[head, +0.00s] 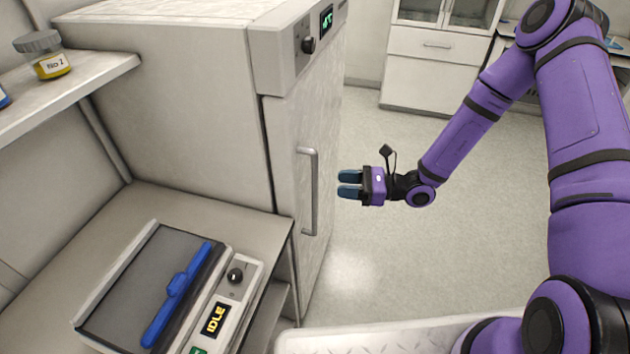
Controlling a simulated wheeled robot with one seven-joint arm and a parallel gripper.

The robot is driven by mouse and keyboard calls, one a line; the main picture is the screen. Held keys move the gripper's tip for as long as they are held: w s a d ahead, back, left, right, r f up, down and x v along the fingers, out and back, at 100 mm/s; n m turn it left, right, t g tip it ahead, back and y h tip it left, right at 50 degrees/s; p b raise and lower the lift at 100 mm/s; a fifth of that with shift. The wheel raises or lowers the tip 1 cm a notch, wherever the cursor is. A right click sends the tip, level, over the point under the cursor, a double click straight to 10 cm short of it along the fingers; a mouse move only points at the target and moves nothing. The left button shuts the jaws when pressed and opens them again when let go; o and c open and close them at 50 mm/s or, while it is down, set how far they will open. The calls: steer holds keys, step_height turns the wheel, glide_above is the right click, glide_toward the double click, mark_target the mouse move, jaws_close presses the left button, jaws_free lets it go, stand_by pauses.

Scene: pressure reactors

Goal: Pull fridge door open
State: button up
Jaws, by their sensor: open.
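The fridge (185,110) is a tall off-white cabinet at the left centre. Its door (288,140) faces right and looks shut, flush with the body. A vertical grey bar handle (314,190) is on the door. My gripper (342,184) is open and empty, with blue-tipped fingers pointing left at the handle. In the picture it is just right of the handle, with a small gap showing between them. The real depth between fingers and handle is hard to tell from this one view.
A bench device with a blue bar (176,295) and an IDLE display sits on the bench at lower left. A shelf (80,85) holds a yellow-filled jar (48,62). A white cabinet (430,70) stands at the back. The floor (390,260) right of the door is clear.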

steer(key=w+a, duration=0.1)
steer(key=a, duration=0.7)
steer(key=shift+d, duration=0.1)
jaws_close()
